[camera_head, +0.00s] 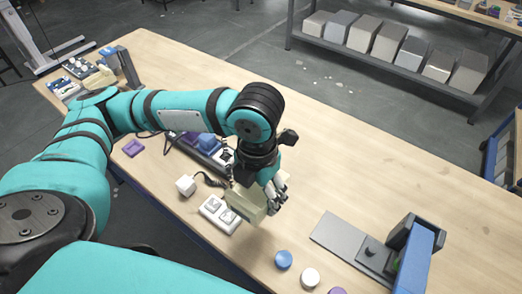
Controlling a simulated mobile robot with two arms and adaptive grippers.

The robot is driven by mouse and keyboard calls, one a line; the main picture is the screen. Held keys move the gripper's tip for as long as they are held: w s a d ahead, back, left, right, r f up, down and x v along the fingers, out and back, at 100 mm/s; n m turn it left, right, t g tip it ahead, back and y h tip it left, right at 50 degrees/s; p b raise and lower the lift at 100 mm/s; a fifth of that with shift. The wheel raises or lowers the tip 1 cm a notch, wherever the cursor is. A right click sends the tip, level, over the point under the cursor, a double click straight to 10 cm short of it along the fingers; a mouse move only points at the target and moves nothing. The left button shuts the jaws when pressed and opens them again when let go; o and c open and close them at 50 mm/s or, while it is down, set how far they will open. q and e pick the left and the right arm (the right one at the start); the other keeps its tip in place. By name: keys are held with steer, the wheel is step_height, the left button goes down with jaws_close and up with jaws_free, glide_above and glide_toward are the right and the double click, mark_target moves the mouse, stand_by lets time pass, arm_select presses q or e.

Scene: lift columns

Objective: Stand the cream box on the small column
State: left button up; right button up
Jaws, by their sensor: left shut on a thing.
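The cream box (243,207) is a pale yellowish block below my left gripper (274,192). The gripper is shut on it and holds it slightly tilted over the front part of the wooden table. The fingers and wrist hide part of the box, and its gap to the tabletop is hard to judge. I cannot tell for sure which thing is the small column. My right gripper is not in view.
A blue disc (283,259) and a white disc (309,277) lie near the front edge. A purple piece (133,148) lies further left. The table's middle right is clear.

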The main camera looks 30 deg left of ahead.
arm_select(q)
steer(key=w+a+p, duration=0.1)
steer(key=w+a, duration=0.2)
steer(key=w, duration=0.1)
steer(key=w+a+p, duration=0.1)
steer(key=w+a, duration=0.2)
steer(key=w, duration=0.1)
steer(key=w+a+f+p, duration=0.1)
steer(key=w+a, duration=0.1)
steer(key=w, duration=0.2)
steer(key=shift+a+f, duration=0.1)
steer(key=shift+a, duration=0.3)
steer(key=shift+w+a+f, duration=0.1)
steer(key=shift+w+a, duration=0.05)
steer(key=shift+w, duration=0.05)
steer(key=shift+f+p, duration=0.35)
steer(key=shift+p, duration=0.05)
step_height(320, 180, down, 2)
steer(key=shift+f+p, duration=0.1)
steer(key=shift+p, duration=0.35)
steer(key=shift+f, duration=0.3)
steer(key=shift+f, duration=0.1)
steer(key=o, duration=1.5)
steer(key=shift+o, duration=0.2)
